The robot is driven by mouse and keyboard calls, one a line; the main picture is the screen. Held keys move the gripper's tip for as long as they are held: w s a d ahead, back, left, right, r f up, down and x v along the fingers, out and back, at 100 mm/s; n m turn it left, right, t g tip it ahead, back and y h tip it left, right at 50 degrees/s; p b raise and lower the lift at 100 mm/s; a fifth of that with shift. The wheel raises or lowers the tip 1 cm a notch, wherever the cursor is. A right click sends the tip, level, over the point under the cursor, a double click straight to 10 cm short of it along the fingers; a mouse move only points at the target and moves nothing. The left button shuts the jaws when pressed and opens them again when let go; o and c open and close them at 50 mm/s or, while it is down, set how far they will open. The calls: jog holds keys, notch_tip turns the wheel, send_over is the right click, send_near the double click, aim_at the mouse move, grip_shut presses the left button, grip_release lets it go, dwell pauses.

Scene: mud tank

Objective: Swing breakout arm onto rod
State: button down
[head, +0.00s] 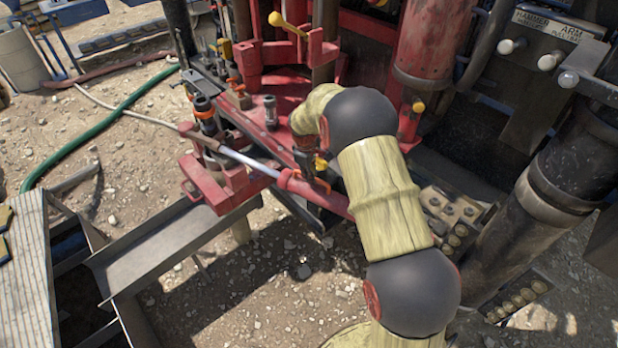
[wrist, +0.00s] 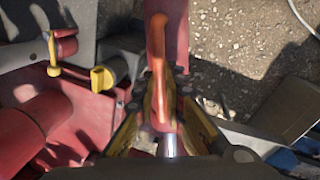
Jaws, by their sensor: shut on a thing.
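The breakout arm shows in the head view as a red bar (head: 318,190) with a silver shaft (head: 245,160) running from its left end toward a red jaw-like bracket (head: 228,182). An orange handle (head: 308,181) sits on the red bar. In the wrist view the orange handle (wrist: 160,60) stands between the fingers, over the red bar (wrist: 178,22), with the silver shaft (wrist: 170,145) below. My gripper (head: 320,172) is shut on the handle; its fingers (wrist: 163,98) are on both sides. A brown upright rod (head: 325,40) stands behind, partly hidden by my arm.
A red deck with upright tools (head: 271,112) lies behind my gripper. A yellow-knobbed lever (head: 285,24) rises at the back. A large dark pipe (head: 520,220) stands at right. A grey metal channel (head: 165,250) lies front left. A green hose (head: 90,128) crosses open gravel.

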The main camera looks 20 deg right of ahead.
jog(key=shift+w+d+r, duration=0.25)
jog(key=shift+w, duration=0.05)
jog(key=c, duration=2.1)
grip_release()
jog(key=shift+d, duration=0.15)
jog(key=shift+c, duration=0.2)
jog(key=o, duration=0.3)
jog(key=shift+f, duration=0.15)
notch_tip(320, 180, up, 12)
jog(key=s+a, duration=0.1)
jog(key=a, duration=0.1)
jog(key=shift+s+f, duration=0.15)
jog(key=shift+s, duration=0.05)
